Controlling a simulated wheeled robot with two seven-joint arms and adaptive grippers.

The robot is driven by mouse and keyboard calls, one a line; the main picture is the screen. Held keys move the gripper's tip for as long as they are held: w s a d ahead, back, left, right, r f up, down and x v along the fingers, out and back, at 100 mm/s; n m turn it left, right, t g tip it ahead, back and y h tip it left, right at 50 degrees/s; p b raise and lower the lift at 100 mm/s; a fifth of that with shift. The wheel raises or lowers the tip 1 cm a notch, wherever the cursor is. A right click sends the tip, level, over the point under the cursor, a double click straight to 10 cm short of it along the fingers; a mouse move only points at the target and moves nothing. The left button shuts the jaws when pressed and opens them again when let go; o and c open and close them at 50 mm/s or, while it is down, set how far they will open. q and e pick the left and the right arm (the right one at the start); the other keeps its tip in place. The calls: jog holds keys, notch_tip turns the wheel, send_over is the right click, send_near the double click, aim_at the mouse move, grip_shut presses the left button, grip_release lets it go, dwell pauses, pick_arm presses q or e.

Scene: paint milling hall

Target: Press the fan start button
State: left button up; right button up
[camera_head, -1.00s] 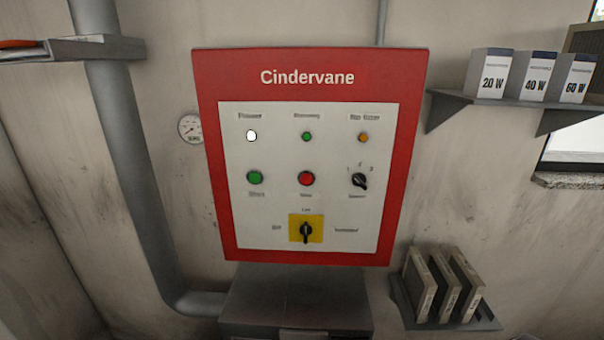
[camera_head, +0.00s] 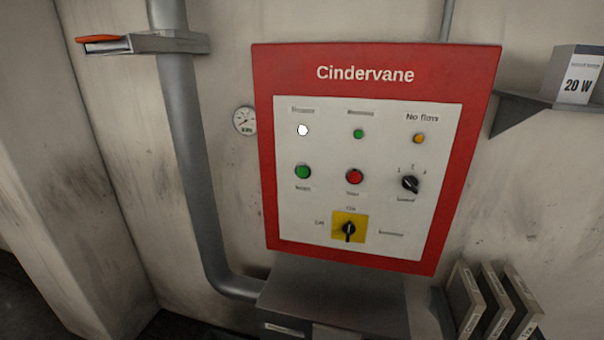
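The red control panel marked Cindervane (camera_head: 470,160) hangs on the wall in the middle of the head view. On its white plate, the green button (camera_head: 303,172) sits at the left of the middle row; its label is blurred now but looks like Start in the earlier frame. A red button (camera_head: 354,177) and a black selector knob (camera_head: 410,184) are to its right. Above are a white lamp (camera_head: 302,130), a small green lamp (camera_head: 358,134) and an amber lamp (camera_head: 418,139) marked No flow. A black rotary switch (camera_head: 348,229) sits on a yellow square. Neither gripper is in view.
A grey pipe (camera_head: 182,130) and a round gauge (camera_head: 244,121) are left of the panel. A grey box (camera_head: 335,295) stands below the panel. Binders (camera_head: 495,300) and a 20 W box (camera_head: 575,78) are at right.

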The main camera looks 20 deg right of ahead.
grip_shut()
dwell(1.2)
